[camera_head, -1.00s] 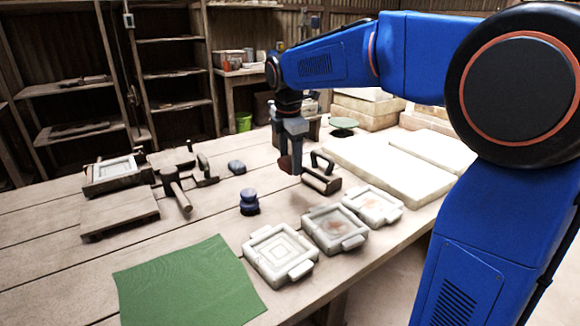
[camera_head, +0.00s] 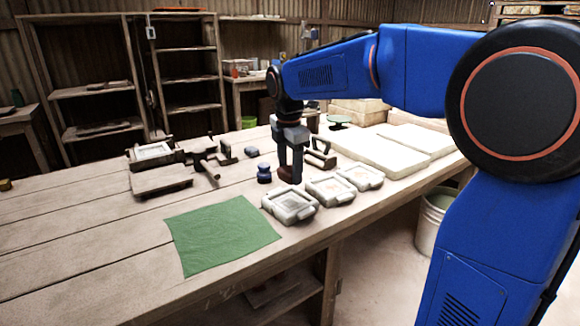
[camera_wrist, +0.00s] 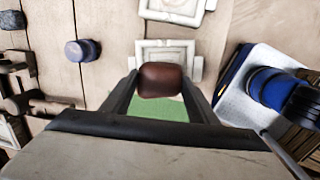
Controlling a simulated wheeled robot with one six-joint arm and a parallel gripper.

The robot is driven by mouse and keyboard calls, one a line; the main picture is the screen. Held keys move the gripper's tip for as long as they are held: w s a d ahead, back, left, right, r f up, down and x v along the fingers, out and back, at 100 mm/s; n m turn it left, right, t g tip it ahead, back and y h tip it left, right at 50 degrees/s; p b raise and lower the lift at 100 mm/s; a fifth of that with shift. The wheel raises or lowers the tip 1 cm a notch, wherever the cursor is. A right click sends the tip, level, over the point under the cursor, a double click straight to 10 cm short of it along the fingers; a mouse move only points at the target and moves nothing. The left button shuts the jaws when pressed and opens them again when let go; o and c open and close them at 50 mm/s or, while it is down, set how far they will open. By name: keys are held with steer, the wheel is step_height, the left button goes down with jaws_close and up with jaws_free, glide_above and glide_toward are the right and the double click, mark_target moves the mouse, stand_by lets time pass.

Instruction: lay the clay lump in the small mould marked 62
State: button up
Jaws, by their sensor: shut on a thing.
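My gripper (camera_head: 288,172) is shut on the reddish-brown clay lump (camera_head: 289,175) and holds it in the air, behind the row of moulds in the head view. In the wrist view the lump (camera_wrist: 162,82) sits between the two fingertips. Three pale square moulds stand in a row: a near left one (camera_head: 290,218), a middle one (camera_head: 330,203) and a far right one (camera_head: 361,188). Two moulds show in the wrist view, one partly behind the lump (camera_wrist: 184,58) and one at the top edge (camera_wrist: 178,17). I cannot read any number on them.
A green cloth (camera_head: 222,236) lies left of the moulds. A dark blue knobbed object (camera_head: 264,174) stands left of my gripper. A dark handled tool (camera_head: 320,156) stands just behind it. Pale slabs (camera_head: 380,150) lie at right. A wooden board (camera_head: 160,182) lies at left.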

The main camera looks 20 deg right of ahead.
mark_target(289, 181)
steer(key=shift+f, duration=3.55)
steer(key=o, duration=1.3)
step_height(289, 181, up, 16)
steer(key=s+a+r, duration=0.1)
steer(key=s, duration=0.2)
steer(key=s+d+f+m+t, duration=0.1)
steer(key=s+d+f+m, duration=0.1)
steer(key=s+f+m, duration=0.5)
steer(key=s+d+f+m+t, duration=0.1)
steer(key=s+d+f+m, duration=0.2)
steer(key=s, duration=1)
steer(key=s+d+f+m+t, duration=0.1)
steer(key=s+d+f+m, duration=0.2)
steer(key=s+f+m, duration=0.7)
steer(key=shift+f+m+y, duration=0.3)
steer(key=shift+m+y, duration=0.1)
